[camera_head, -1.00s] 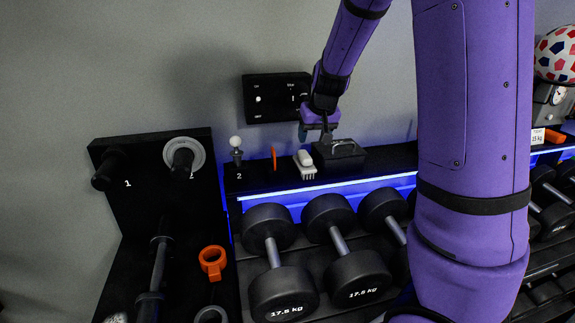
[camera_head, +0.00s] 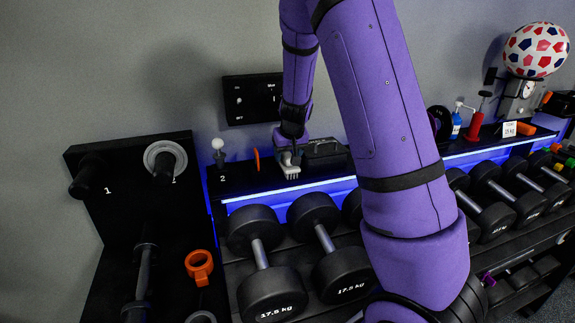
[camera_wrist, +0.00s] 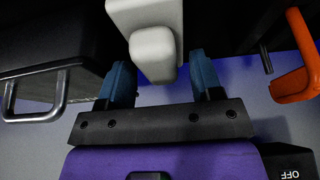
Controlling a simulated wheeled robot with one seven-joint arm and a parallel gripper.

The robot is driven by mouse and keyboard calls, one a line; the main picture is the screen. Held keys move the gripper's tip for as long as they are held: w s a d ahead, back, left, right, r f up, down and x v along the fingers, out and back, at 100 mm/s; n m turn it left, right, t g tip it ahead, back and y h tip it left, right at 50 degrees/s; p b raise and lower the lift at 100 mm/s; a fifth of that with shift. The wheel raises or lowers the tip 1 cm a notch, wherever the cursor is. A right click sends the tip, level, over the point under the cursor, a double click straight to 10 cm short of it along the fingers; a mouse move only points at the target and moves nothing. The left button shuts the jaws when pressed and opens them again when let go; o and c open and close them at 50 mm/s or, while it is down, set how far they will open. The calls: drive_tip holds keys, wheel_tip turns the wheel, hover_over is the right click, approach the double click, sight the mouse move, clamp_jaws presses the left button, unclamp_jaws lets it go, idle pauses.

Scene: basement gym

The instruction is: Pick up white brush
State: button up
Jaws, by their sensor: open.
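The white brush (camera_head: 290,170) lies on the black shelf top with its bristles toward the front edge. My gripper (camera_head: 290,147) is over the back end of the brush and partly hides it in the head view. In the wrist view the brush's white handle (camera_wrist: 153,50) reaches down between the two blue fingertips of my gripper (camera_wrist: 158,82). The fingers stand apart, one on each side of the handle, with a visible gap on both sides. The bristles are out of sight in the wrist view.
A black box with a metal handle (camera_head: 325,153) stands close on the right of the brush. A switch panel (camera_head: 252,98) is on the wall behind. Dumbbells (camera_head: 267,265) fill the rack below.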

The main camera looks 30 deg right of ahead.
sight(288, 154)
drive_tip(key=shift+x, duration=1.6)
drive_tip(key=c, duration=0.6)
drive_tip(key=shift+r, duration=0.1)
drive_tip(key=shift+s+r, duration=0.2)
drive_tip(key=shift+r, duration=0.2)
wheel_tip(288, 154, up, 7)
drive_tip(key=shift+f, duration=0.25)
drive_tip(key=s+a, duration=0.1)
drive_tip(key=s, duration=0.5)
drive_tip(key=s+a, duration=0.2)
drive_tip(key=s, duration=0.4)
drive_tip(key=s+a, duration=0.2)
drive_tip(key=s, duration=0.4)
drive_tip(key=shift+s+a+f, duration=0.2)
drive_tip(key=shift+s+f, duration=0.05)
drive_tip(key=shift+s, duration=0.15)
